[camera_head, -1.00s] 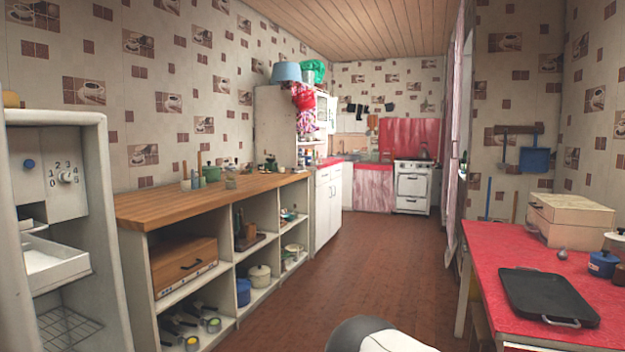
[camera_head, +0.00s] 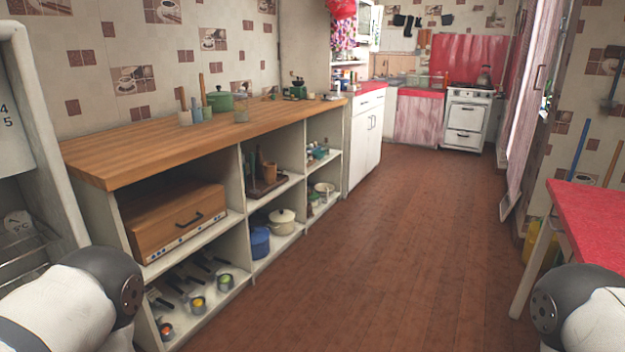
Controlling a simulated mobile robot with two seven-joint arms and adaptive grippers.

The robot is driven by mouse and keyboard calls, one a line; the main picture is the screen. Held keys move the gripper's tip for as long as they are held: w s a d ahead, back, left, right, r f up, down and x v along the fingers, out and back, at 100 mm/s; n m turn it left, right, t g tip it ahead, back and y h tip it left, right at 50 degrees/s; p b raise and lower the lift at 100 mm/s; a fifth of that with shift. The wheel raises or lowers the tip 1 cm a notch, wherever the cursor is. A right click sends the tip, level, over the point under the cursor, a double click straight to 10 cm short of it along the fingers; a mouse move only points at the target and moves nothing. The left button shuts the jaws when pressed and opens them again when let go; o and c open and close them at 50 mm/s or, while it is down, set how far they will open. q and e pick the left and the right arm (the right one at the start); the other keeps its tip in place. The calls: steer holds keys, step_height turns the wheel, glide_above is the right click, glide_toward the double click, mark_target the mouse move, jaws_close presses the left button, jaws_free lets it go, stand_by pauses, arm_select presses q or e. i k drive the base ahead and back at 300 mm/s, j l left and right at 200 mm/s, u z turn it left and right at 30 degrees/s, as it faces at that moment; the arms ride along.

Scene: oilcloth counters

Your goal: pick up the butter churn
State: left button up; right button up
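I cannot clearly pick out a butter churn. A small brown wooden upright object (camera_head: 269,172) stands in the upper middle compartment of the shelf unit, but it is too small to identify. A small glass jar (camera_head: 241,109) stands on the wooden countertop (camera_head: 150,145) beside a green lidded pot (camera_head: 220,101). A small dark device with a knob on top (camera_head: 297,88) stands further along. Only rounded parts of my two arms show, at the bottom left and bottom right. Both grippers are out of view.
The open shelf unit holds a wooden bread box (camera_head: 172,222), a blue pot (camera_head: 260,242), a cream pot (camera_head: 282,221) and several pans. A red table (camera_head: 597,212) stands at right. The brown floor (camera_head: 380,240) between is clear, leading to a white stove (camera_head: 466,118).

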mark_target(240, 105)
steer(key=i+j+u, duration=0.15)
steer(key=i, duration=1.05)
steer(key=i+l+u, duration=0.2)
steer(key=i, duration=1)
